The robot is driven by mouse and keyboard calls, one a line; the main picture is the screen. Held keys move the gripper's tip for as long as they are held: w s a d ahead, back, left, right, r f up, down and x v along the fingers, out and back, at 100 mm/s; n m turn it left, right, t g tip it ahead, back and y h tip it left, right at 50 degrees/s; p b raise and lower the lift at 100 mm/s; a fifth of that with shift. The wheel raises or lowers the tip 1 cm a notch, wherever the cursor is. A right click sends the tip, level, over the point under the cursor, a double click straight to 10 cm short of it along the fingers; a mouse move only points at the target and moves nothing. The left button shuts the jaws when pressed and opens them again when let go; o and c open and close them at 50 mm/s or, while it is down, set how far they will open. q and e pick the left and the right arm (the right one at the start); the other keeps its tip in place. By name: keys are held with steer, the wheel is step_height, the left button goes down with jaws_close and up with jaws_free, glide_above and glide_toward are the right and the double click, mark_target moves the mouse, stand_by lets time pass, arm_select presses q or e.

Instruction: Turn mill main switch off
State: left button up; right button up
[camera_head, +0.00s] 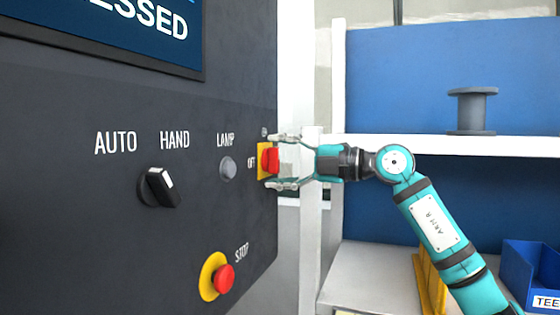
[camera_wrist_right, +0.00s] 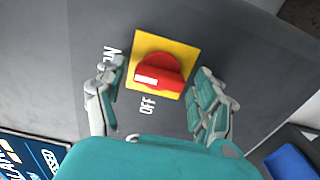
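The main switch is a red rotary knob (camera_head: 270,160) on a yellow plate (camera_wrist_right: 178,45) at the right edge of the dark panel. In the wrist view the red knob (camera_wrist_right: 160,72) lies roughly sideways, its white mark at the left end, on the side of the ON label. The OFF label is below it. My right gripper (camera_head: 279,161) is open at the switch, one finger above and one below the knob. In the wrist view the right gripper's fingers (camera_wrist_right: 156,80) stand either side of the knob, with small gaps showing. My left gripper is out of view.
The panel also carries a black AUTO/HAND selector (camera_head: 158,187), a grey lamp (camera_head: 228,167) and a red STOP button (camera_head: 223,278). A shelf (camera_head: 430,145) with a grey spool (camera_head: 471,110) stands behind my right arm. A blue bin (camera_head: 530,270) sits lower right.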

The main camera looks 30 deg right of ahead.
steer(key=c, duration=1)
steer(key=n+p, duration=0.1)
steer(key=n, duration=0.2)
steer(key=shift+n, duration=0.3)
steer(key=n, duration=0.4)
steer(key=shift+n, duration=0.3)
steer(key=n, duration=0.4)
steer(key=shift+f+n+p, duration=0.1)
steer(key=shift+n+p, duration=0.2)
steer(key=shift+n, duration=2.5)
